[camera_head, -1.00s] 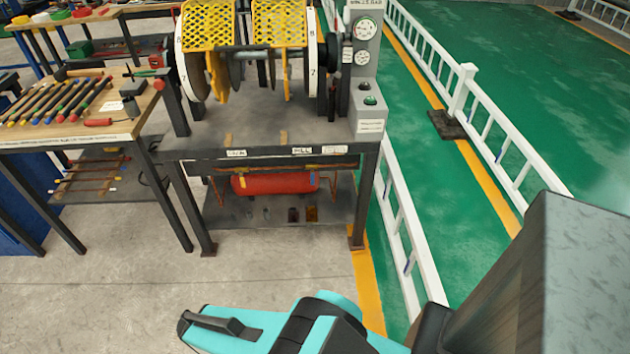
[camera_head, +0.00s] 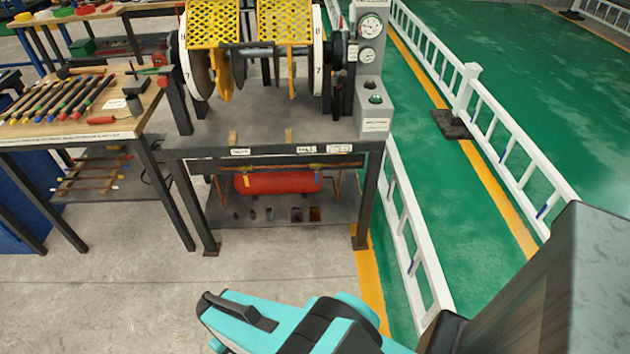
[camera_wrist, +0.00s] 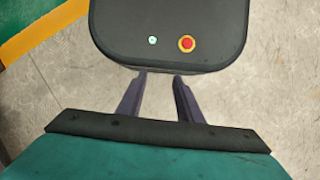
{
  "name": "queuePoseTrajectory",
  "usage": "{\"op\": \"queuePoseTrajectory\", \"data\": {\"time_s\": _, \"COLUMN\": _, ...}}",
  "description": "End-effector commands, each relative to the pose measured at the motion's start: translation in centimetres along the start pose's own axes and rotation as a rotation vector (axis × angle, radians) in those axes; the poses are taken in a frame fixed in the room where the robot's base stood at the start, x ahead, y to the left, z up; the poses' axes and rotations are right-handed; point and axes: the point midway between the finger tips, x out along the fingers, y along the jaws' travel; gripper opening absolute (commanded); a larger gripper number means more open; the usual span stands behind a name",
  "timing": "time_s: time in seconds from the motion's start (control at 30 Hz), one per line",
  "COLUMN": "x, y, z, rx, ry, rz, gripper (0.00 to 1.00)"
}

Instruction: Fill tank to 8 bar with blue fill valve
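The red tank (camera_head: 280,182) lies on the lower shelf of the dark steel bench, in the head view. A copper-coloured pipe with small yellow fittings (camera_head: 262,167) runs above it, under the bench top. I cannot make out a blue fill valve. Labels (camera_head: 306,149) sit on the bench's front edge, one seeming to read FILL. Two round gauges, an upper (camera_head: 371,25) and a lower (camera_head: 367,55), are on the grey panel; their readings are too small to tell. My gripper (camera_wrist: 160,82) shows two dark fingers apart, with nothing between them. It is well away from the bench.
A wooden tool table (camera_head: 60,125) stands left of the bench (camera_head: 270,149). White railings (camera_head: 510,150) run along the right over green floor. The concrete floor (camera_head: 110,300) in front is clear.

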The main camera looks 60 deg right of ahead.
Motion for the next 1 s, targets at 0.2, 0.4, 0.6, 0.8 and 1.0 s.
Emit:
{"op": "queuePoseTrajectory", "data": {"time_s": 0.2, "x": 0.9, "y": 4.2, "z": -6.4, "rx": 0.116, "ry": 0.208, "rz": -0.019, "gripper": 0.33}}
{"op": "queuePoseTrajectory", "data": {"time_s": 0.4, "x": 0.3, "y": 9.8, "z": -12.3, "rx": 0.242, "ry": 0.438, "rz": -0.017, "gripper": 0.33}}
{"op": "queuePoseTrajectory", "data": {"time_s": 0.6, "x": -1.3, "y": 16.5, "z": -16.8, "rx": 0.366, "ry": 0.663, "rz": 0.007, "gripper": 0.33}}
{"op": "queuePoseTrajectory", "data": {"time_s": 0.8, "x": -3.5, "y": 24.1, "z": -19.4, "rx": 0.487, "ry": 0.884, "rz": 0.055, "gripper": 0.33}}
{"op": "queuePoseTrajectory", "data": {"time_s": 1.0, "x": -6.1, "y": 32.2, "z": -20.1, "rx": 0.604, "ry": 1.099, "rz": 0.126, "gripper": 0.33}}
